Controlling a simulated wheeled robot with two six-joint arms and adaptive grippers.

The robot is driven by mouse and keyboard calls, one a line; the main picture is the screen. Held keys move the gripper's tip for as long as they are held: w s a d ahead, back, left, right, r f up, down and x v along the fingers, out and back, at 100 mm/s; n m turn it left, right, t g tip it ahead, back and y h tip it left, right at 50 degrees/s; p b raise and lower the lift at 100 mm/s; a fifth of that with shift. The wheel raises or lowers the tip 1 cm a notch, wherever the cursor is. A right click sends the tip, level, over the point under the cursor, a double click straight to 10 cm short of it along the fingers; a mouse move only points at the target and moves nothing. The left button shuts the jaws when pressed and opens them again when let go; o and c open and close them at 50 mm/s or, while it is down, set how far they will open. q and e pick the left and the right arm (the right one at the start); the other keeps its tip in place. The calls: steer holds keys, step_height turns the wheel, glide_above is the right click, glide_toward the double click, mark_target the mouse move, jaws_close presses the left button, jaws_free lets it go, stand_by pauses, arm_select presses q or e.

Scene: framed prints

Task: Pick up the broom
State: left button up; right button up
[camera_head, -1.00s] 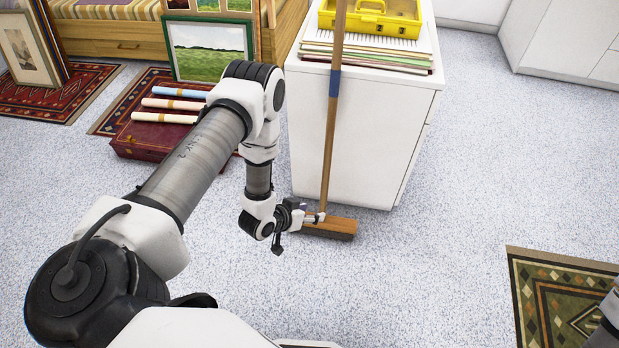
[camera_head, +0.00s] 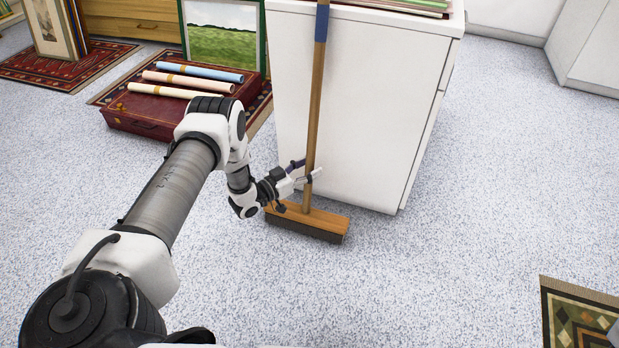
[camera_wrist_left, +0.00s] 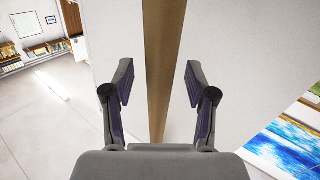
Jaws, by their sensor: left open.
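The broom (camera_head: 316,110) stands upright against the front of a white cabinet, with a wooden handle, a blue band and a wooden head (camera_head: 318,220) with dark bristles on the floor. My left gripper (camera_head: 309,172) is at the lower handle, just above the head. In the left wrist view the handle (camera_wrist_left: 162,60) runs between the two open fingers (camera_wrist_left: 160,88), with gaps on both sides. The top of the handle is out of the head view. My right gripper is not in view.
The white cabinet (camera_head: 365,110) is directly behind the broom. A dark red case (camera_head: 150,125) with rolled papers (camera_head: 190,78) and a framed landscape (camera_head: 222,35) stand left of it. A patterned rug (camera_head: 585,325) lies at lower right. Speckled floor is clear at right.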

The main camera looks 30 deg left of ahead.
arm_select(q)
steer(key=shift+w+r, duration=0.1)
steer(key=shift+w, duration=0.1)
jaws_close()
steer(key=shift+r, duration=0.15)
